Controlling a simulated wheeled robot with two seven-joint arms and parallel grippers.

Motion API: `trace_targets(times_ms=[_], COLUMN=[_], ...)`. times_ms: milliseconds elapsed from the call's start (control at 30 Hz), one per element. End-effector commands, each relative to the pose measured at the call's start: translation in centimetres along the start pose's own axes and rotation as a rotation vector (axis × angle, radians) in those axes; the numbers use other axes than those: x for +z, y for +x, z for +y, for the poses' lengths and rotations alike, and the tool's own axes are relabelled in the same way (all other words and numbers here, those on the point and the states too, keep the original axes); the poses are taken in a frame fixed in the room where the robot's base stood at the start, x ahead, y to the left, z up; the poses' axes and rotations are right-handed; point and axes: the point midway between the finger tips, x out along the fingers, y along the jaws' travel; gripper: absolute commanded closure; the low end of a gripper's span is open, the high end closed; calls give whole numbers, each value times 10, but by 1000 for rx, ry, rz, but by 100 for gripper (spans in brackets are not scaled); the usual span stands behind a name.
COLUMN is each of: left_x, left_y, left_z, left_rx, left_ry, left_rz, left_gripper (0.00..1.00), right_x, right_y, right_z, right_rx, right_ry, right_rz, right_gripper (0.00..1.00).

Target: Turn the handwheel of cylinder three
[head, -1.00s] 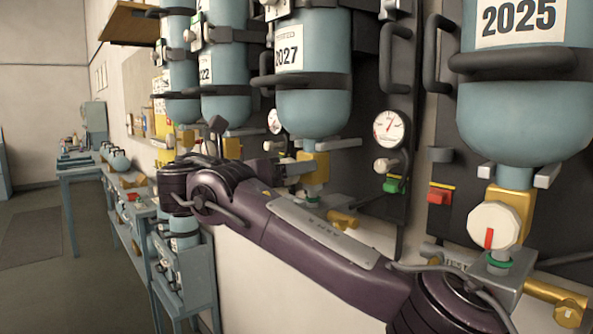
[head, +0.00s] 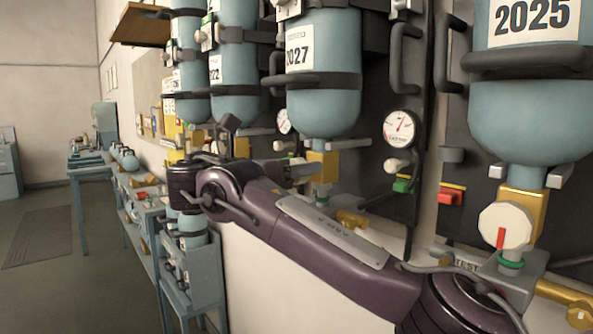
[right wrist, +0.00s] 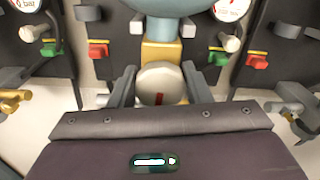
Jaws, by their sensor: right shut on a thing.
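The blue cylinder labelled 2027 (head: 322,105) hangs on the wall panel, with a brass valve (head: 322,165) under it. My right gripper (head: 300,170) is at this valve, side-on in the head view, and its arm hides much of the area below. In the right wrist view, a pale round handwheel (right wrist: 160,84) with a red mark sits between the two fingers of my right gripper (right wrist: 160,92), which is shut on it. The brass block (right wrist: 161,53) and cylinder bottom (right wrist: 165,6) are just above. My left gripper is in neither view.
A cylinder labelled 2025 (head: 530,110) with its own pale handwheel (head: 505,225) is at the right. A gauge (head: 400,128), a green block (head: 403,186) and a red block (head: 451,196) are on the panels. Blue benches and open floor (head: 50,235) lie left.

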Motion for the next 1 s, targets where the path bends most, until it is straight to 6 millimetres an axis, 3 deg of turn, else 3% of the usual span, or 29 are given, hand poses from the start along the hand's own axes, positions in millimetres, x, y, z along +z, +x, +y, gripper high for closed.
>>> trace_targets(times_ms=[300, 600, 1000], left_x=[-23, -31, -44], left_y=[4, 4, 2], left_z=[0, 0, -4], left_rx=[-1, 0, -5], left_ry=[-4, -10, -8], left_rz=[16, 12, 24], left_gripper=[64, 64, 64], right_x=[-2, -1, 0], right_y=[1, 1, 1], right_z=[-1, -2, -2], right_rx=[1, 2, 3], right_ry=[236, 422, 513], right_rz=[1, 1, 2], right_gripper=[79, 79, 79])
